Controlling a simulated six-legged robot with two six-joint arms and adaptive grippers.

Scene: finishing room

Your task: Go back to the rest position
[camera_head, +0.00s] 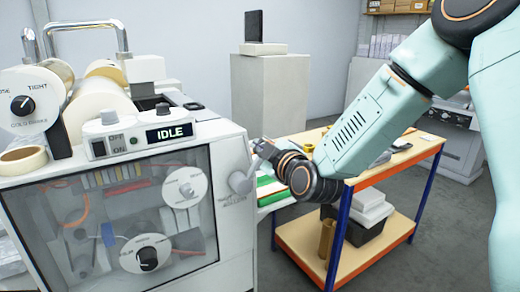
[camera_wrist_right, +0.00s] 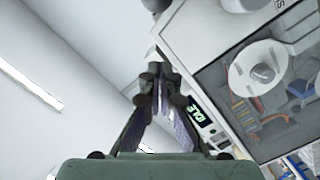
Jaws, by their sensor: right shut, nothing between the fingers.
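My right arm comes in from the right in the head view, bent down towards the machine. My right gripper (camera_head: 262,152) is small and partly hidden behind its own wrist there, close to the right side of the machine (camera_head: 225,138). I cannot tell whether it touches the machine. In the right wrist view the gripper's fingers (camera_wrist_right: 156,72) come together at the tips with nothing between them. The machine (camera_wrist_right: 190,32) lies tilted on the right of that view. My left gripper is not in view.
The machine's display (camera_head: 170,133) reads IDLE, and a lever knob (camera_head: 240,182) sticks out from its right side. A pale pedestal (camera_head: 270,95) stands behind. Grey floor shows on the right.

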